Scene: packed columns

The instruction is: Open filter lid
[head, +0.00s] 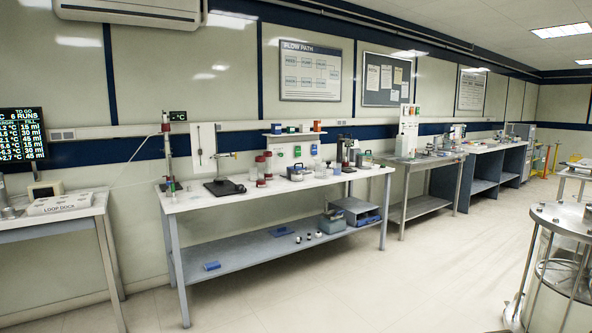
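I cannot tell for sure which thing is the filter or its lid. A squat dark-and-silver device (296,172) sits on the white bench (225,197), too small to make out a lid. At the right edge, near me, a large round vessel with a flat metal top (565,222) and clear walls is partly cut off by the frame. My gripper is not in view.
A black-based stand (224,187) is on the white bench, with a lower shelf (255,252) below. A side table (50,217) stands at the left and a steel table (421,207) farther right. The pale floor (400,285) in front is clear.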

